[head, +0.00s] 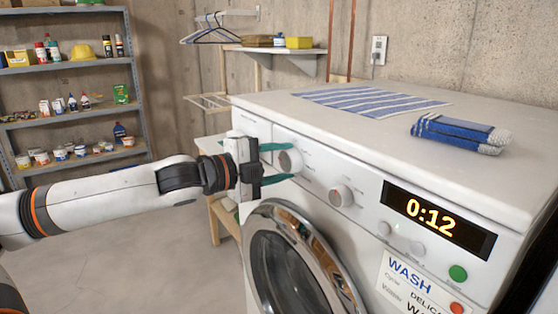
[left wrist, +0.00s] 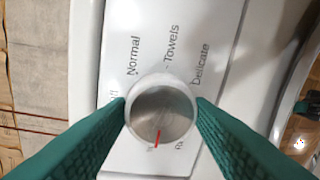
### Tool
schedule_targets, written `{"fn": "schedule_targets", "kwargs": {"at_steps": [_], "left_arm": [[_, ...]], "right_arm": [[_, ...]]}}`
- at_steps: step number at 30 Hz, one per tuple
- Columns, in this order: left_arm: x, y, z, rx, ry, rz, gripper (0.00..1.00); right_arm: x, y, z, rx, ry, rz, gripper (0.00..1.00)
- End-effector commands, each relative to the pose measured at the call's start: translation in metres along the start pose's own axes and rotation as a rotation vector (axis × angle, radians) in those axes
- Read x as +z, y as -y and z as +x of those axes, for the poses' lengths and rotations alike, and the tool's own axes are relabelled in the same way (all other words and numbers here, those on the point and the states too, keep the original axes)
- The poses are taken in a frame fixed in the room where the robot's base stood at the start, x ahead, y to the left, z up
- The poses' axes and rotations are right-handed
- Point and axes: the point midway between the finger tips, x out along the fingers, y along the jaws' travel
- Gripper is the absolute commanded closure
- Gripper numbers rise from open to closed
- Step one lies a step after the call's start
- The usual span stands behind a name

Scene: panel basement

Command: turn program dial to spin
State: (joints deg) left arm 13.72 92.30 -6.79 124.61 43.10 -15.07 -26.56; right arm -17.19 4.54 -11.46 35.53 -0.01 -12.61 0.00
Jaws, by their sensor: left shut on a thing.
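The program dial (head: 291,161) is a round pale knob at the left end of the washer's front panel. My left gripper (head: 277,164) is shut on it, with one green finger on each side. In the left wrist view the dial (left wrist: 162,108) sits between the fingertips (left wrist: 161,112). Its red mark points down in that picture, slightly left, at a label too small and covered to read. The labels Normal, Towels and Delicate show above the dial; others are partly hidden by the fingers. My right gripper is not in view.
The white washer (head: 262,107) has a second knob (head: 341,196), a display (head: 437,219) reading 0:12, and green and red buttons. A round chrome door (head: 309,233) lies below. A striped cloth (head: 372,101) and folded blue towel (head: 460,131) lie on top. A shelf rack (head: 72,70) stands left.

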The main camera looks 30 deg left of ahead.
Motion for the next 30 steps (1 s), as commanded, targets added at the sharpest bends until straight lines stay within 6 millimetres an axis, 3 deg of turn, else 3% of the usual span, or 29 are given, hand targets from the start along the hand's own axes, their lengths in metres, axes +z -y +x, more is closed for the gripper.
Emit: {"fn": "schedule_targets", "kwargs": {"at_steps": [11,12,16,25,30], "left_arm": [[0.0,0.002,0.0,-0.005,-0.001,0.008,0.75],[0.0,0.002,0.0,-0.005,-0.001,0.008,0.51],[0.0,0.002,0.0,-0.003,-0.001,0.007,0.31],[0.0,0.001,0.0,-0.001,-0.001,0.007,0.31],[-0.002,0.004,-0.003,0.001,0.0,0.014,0.31]], "right_arm": [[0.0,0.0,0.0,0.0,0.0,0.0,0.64],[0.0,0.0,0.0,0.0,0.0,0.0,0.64],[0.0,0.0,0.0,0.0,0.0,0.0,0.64],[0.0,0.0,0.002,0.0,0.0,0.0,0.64],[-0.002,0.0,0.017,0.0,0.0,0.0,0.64]]}}
